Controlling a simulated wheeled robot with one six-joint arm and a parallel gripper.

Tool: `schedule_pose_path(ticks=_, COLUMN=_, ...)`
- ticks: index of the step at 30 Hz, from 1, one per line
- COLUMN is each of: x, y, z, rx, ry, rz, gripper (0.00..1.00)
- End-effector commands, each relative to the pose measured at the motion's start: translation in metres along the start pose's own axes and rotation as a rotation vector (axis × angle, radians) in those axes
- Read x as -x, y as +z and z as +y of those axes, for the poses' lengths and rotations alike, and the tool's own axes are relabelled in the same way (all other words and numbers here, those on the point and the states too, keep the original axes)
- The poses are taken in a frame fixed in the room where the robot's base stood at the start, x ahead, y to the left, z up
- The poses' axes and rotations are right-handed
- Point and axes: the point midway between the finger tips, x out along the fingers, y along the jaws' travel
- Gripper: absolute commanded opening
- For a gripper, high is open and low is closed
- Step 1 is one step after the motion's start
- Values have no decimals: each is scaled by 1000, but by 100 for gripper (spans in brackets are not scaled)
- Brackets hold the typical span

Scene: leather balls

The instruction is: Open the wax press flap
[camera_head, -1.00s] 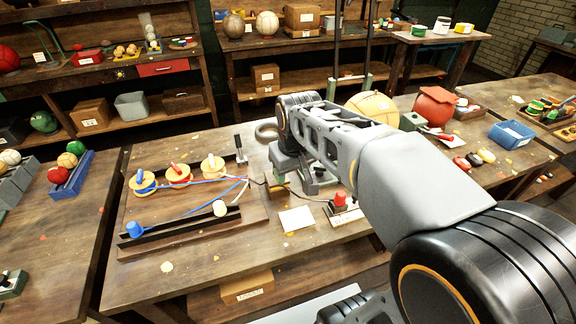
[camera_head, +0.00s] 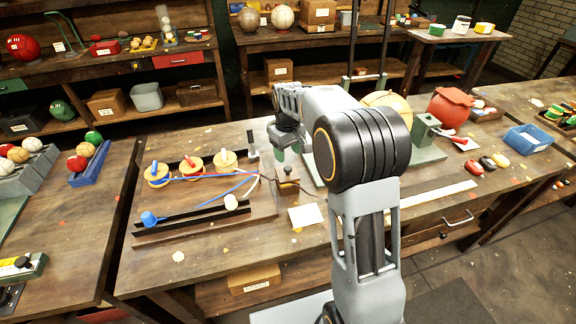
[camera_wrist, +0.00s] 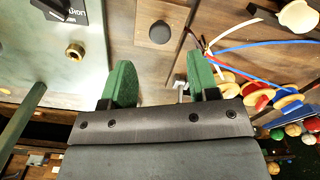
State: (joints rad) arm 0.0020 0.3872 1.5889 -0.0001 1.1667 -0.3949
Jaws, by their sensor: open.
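A green press-like stand with a flat green base (camera_head: 428,158) and two tall dark posts stands on the middle bench, partly hidden behind my arm. In the wrist view its pale green plate (camera_wrist: 45,75) shows at left, with a brass knob (camera_wrist: 75,50) and a dark labelled part. I cannot make out a flap for sure. My gripper (camera_head: 290,150) is above the bench, left of the stand. In the wrist view my gripper (camera_wrist: 160,75) has its green fingers apart with nothing between them. A wooden block with a dark knob (camera_wrist: 159,33) lies beyond the fingertips.
A board with yellow spools (camera_head: 157,174) and coloured wires lies left of my gripper. A white card (camera_head: 305,215) lies in front. A red ball-shaped object (camera_head: 450,108) and a blue tray (camera_head: 528,139) stand at right.

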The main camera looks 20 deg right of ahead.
Motion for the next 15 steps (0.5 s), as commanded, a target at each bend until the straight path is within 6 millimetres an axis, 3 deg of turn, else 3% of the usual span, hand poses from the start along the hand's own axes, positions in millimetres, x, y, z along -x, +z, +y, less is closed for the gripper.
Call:
schedule_pose_path(ticks=6, x=-36, y=1, z=0, rx=0, ry=-1, rz=-2, gripper=55)
schedule_pose_path(ticks=15, x=-61, y=0, z=0, rx=0, ry=0, rz=0, gripper=55)
